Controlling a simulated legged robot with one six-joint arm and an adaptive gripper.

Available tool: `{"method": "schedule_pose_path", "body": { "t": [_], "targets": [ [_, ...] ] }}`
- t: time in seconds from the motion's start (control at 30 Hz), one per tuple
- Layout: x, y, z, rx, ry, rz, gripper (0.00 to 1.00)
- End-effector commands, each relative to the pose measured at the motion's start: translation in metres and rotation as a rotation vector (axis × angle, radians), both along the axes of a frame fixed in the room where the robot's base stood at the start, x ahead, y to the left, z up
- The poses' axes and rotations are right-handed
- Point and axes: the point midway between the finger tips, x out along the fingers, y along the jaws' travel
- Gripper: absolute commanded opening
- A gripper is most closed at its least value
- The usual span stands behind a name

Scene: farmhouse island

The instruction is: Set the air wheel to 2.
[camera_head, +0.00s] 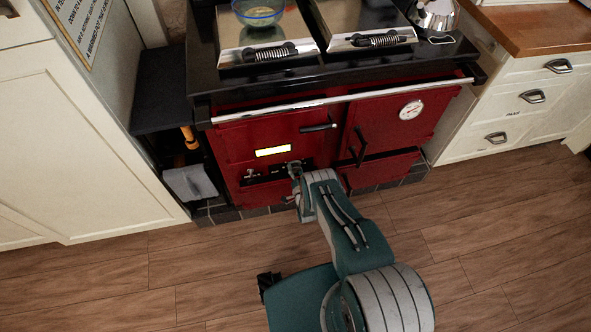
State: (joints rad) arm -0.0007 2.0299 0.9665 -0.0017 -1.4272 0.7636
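A red range cooker (240,140) with a black top stands against the wall.
A chrome rail (345,101) runs across the cooker front above my gripper. Door handles (318,128) stick out nearby. A glass bowl (258,12) and a kettle (436,15) stand on top. A grey cloth (190,183) hangs at the left. The wooden floor (480,250) is clear.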

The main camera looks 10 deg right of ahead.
Motion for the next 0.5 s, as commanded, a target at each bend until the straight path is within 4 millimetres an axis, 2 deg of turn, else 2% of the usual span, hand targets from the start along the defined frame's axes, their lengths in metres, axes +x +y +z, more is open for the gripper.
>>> {"method": "schedule_pose_path", "body": {
  "t": [0.5],
  "targets": [
    [0.0010,-0.0018,-0.0005,-0.071,0.003,-0.005,0.21]
  ]
}}
